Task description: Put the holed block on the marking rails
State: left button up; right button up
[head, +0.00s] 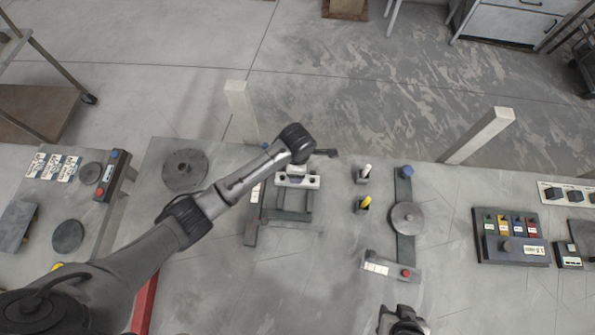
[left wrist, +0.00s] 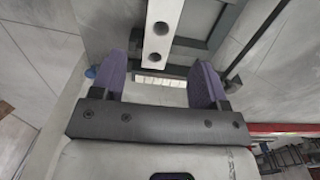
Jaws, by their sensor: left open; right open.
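The holed block (head: 298,181) is a light grey bar with dark round holes. In the head view it lies across the far end of a dark frame with two rails (head: 284,214), which looks like the marking rails. My left arm reaches over it, and its wrist hides part of the area; the left fingers are not clear there. In the left wrist view my left gripper (left wrist: 160,80) is open, its purple fingers apart, with the near end of the holed block (left wrist: 161,32) between or just beyond them. My right gripper (head: 403,322) is at the bottom edge, open, partly cut off.
Right of the frame stand two small posts, one white-topped (head: 365,173) and one yellow-topped (head: 363,204), and a dark bar with a round disc (head: 407,218). A grey disc (head: 185,170) lies left. Upright posts (head: 480,136) rise at the table's far edge.

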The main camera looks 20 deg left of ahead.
pick_arm(q)
jog(key=shift+r, duration=1.5)
jog(key=s+f+m+t+h, duration=0.1)
jog(key=s+f+m, duration=0.2)
jog(key=s+m, duration=0.85)
jog(key=s+a+r+m+t, duration=0.1)
jog(key=s+a+r+m, duration=0.2)
jog(key=s+m, duration=0.3)
jog(key=s+a+r+m+t, duration=0.1)
jog(key=s+a+m, duration=0.3)
jog(key=s, duration=0.7)
jog(key=shift+r+m+t+y, duration=0.3)
jog(key=shift+r+m+y, duration=0.1)
jog(key=shift+r+m, duration=0.55)
